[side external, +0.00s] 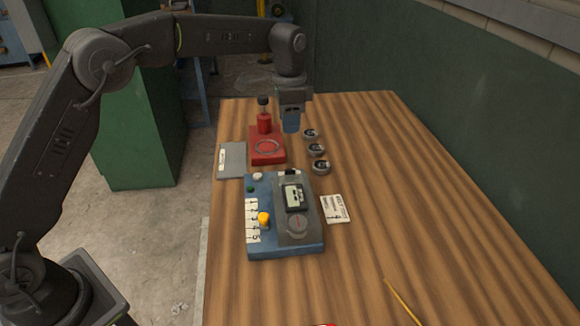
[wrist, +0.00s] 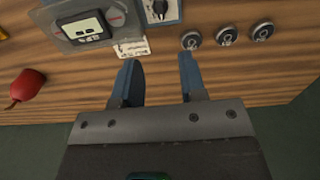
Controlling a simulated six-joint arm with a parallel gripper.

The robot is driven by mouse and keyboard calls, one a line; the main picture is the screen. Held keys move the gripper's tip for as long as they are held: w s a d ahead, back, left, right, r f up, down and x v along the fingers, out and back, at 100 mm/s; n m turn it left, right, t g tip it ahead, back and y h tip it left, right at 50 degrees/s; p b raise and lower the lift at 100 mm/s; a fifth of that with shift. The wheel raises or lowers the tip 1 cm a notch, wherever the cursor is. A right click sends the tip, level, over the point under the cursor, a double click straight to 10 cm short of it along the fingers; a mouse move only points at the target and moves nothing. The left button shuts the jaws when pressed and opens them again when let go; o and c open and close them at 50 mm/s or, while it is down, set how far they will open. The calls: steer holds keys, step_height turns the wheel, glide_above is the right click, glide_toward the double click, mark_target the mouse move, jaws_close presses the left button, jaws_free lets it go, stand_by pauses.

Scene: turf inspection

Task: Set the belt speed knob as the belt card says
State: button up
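The blue machine (side external: 258,182) stands on the table with a grey panel on its right part. A round grey knob (side external: 297,227) sits near the panel's front end; its pointer setting is too small to read. A yellow knob (side external: 263,219) stands beside a white scale strip (side external: 252,232) with numbers. The white belt card (side external: 335,209) lies right of the machine; its large figure looks like 4. It also shows in the wrist view (wrist: 132,48). My gripper (side external: 291,124) hangs beyond the machine, above the table. Its blue fingers are apart and empty in the wrist view (wrist: 160,75).
A red stand (side external: 267,157) with a black-topped post is behind the machine, beside a grey plate (side external: 232,160). Several round dark pieces (side external: 316,149) lie right of it. A yellow pencil (side external: 402,300) lies front right. The table's right side is mostly clear.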

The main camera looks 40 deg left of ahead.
mark_target(290, 170)
step_height(290, 170, down, 14)
stand_by(0.6)
jaws_close()
